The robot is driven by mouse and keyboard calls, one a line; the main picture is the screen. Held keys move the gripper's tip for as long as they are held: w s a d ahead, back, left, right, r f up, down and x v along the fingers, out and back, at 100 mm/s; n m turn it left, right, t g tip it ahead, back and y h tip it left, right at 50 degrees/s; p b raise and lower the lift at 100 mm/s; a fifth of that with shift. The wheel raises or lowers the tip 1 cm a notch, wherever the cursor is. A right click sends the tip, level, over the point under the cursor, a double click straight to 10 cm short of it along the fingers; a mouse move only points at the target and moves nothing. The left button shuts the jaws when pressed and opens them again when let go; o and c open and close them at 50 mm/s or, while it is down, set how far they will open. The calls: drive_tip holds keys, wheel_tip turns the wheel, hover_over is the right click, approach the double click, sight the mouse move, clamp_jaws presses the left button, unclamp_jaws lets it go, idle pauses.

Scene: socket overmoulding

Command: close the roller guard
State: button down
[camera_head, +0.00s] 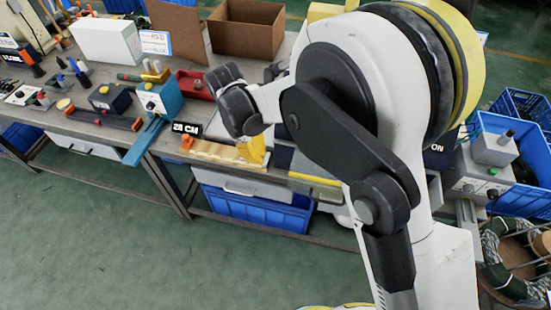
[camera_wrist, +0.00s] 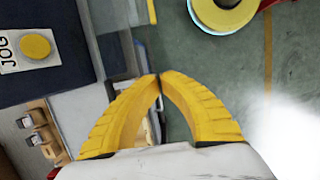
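The roller guard appears to be a clear panel with a yellow edge strip (camera_head: 315,178) at the bench front, just right of my gripper, partly hidden by my arm. In the wrist view, a pane (camera_wrist: 113,45) with a short yellow edge lies beyond the fingertips; I cannot tell how far open it stands. My gripper (camera_wrist: 159,77) has its yellow fingertips together, with only a thin dark line between them and nothing clearly held. In the head view my gripper (camera_head: 255,149) is over the bench front, left of the panel. Contact with the panel is not visible.
A yellow JOG button (camera_wrist: 36,46) is on a dark panel at left in the wrist view. A wooden strip (camera_head: 215,152) lies left of my gripper. Blue crates (camera_head: 255,208) are under the bench. The green floor in front is clear.

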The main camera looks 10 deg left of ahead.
sight(329, 183)
drive_tip(key=d+f+b, duration=0.3)
drive_tip(key=d+f, duration=0.3)
drive_tip(key=f, duration=0.3)
drive_tip(key=shift+d+b, duration=0.2)
drive_tip(key=shift+b, duration=0.15)
drive_tip(key=d+b, duration=0.2)
drive_tip(key=d, duration=1.8)
drive_tip(key=shift+a, duration=0.15)
